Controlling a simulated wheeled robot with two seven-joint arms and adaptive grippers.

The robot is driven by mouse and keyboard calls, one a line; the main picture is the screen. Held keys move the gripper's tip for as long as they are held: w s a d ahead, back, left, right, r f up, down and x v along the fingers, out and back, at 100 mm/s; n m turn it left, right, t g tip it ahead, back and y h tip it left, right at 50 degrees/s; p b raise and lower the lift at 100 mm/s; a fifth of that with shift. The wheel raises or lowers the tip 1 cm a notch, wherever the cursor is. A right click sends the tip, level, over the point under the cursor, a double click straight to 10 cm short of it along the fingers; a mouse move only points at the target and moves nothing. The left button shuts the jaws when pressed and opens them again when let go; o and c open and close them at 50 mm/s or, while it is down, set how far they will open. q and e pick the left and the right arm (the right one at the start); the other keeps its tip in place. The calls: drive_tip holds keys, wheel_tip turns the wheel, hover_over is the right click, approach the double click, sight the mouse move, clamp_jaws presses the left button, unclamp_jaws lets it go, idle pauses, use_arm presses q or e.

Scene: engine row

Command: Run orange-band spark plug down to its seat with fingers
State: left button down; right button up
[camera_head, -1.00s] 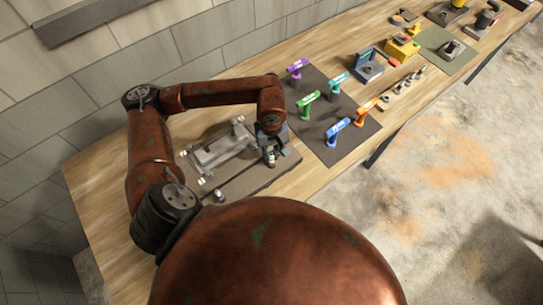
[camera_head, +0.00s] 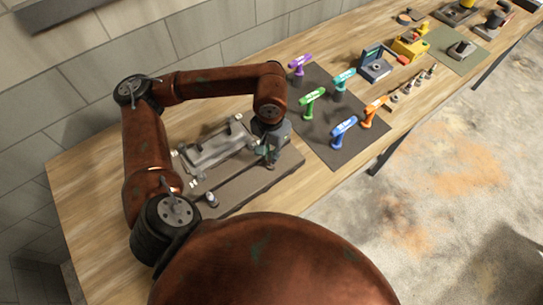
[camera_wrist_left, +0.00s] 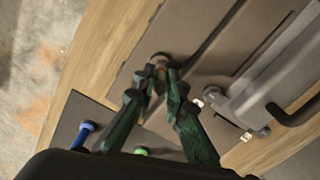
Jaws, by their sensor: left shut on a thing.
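My left gripper (camera_head: 271,161) points down over the right end of the dark engine plate (camera_head: 240,187). In the left wrist view its green fingers (camera_wrist_left: 160,72) are shut on a small spark plug (camera_wrist_left: 160,60). Only a bit of the plug shows between the fingertips, so I cannot make out its orange band. The fingertips are close to the dark plate, at the end of a groove; how deep the plug sits is hidden. My right gripper is out of view.
A pale grey cover (camera_head: 212,152) lies just behind and left of the gripper. A small upright part (camera_head: 212,199) stands at the plate's front left. A dark mat (camera_head: 325,130) with several coloured drivers lies to the right, and several small plugs (camera_head: 412,84) stand farther right.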

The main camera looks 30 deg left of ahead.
use_arm(q)
drive_tip(key=m+b, duration=0.3)
drive_tip(key=m, duration=0.1)
drive_tip(key=shift+f+b, duration=0.2)
drive_tip(key=shift+b, duration=0.15)
drive_tip(key=shift+r+m+b, duration=0.1)
drive_tip(key=shift+m+b, duration=0.2)
drive_tip(key=shift+m, duration=0.2)
drive_tip(key=shift+r, duration=0.1)
drive_tip(key=c, duration=1.9)
unclamp_jaws()
drive_tip(key=shift+r, duration=0.1)
